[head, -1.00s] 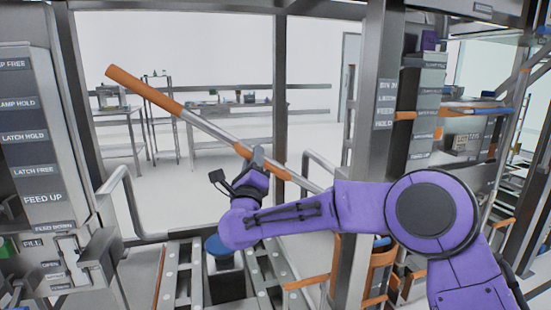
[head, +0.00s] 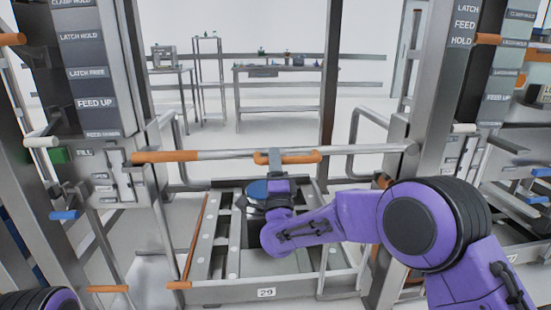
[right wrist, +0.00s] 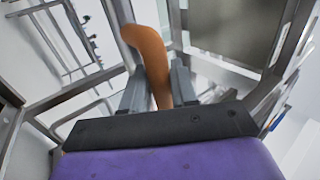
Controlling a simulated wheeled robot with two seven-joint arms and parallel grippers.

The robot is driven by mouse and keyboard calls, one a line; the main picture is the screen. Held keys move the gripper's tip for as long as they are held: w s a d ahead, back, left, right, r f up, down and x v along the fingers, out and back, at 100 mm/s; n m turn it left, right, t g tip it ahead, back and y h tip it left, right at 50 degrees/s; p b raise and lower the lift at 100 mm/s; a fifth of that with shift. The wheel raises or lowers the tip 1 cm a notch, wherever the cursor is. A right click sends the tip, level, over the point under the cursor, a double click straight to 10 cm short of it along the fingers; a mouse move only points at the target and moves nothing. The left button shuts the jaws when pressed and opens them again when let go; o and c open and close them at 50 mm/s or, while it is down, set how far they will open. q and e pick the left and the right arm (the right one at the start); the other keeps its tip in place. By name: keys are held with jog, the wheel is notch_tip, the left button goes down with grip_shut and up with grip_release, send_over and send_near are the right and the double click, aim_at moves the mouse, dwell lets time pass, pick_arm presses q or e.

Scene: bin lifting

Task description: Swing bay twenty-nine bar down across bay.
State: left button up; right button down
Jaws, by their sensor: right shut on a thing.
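The bay twenty-nine bar (head: 225,154) is a grey bar with an orange left end. It lies nearly level across the bay, from the left post's panel to the right post. Whether its left end rests in a catch I cannot tell. My right gripper (head: 276,160) is shut on the bar's orange handle (head: 305,157) near mid-bay. In the right wrist view the orange handle (right wrist: 150,60) runs between the fingers of my right gripper (right wrist: 158,90). My left gripper is not in view; only part of my left arm shows at bottom left.
The plate marked 29 (head: 266,292) is on the front of the roller bed (head: 215,235) below the bar. Labelled posts flank the bay. Benches (head: 285,75) stand behind.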

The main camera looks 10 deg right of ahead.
jog(key=shift+f, duration=0.5)
jog(key=c, duration=1.1)
grip_release()
jog(key=shift+o, duration=0.4)
jog(key=shift+d+f, duration=0.1)
jog(key=shift+r, duration=0.2)
jog(key=d+v, duration=0.1)
jog(key=v, duration=0.9)
jog(key=shift+s+a+f, duration=0.2)
jog(key=shift+s+a, duration=0.05)
jog(key=shift+a, duration=0.2)
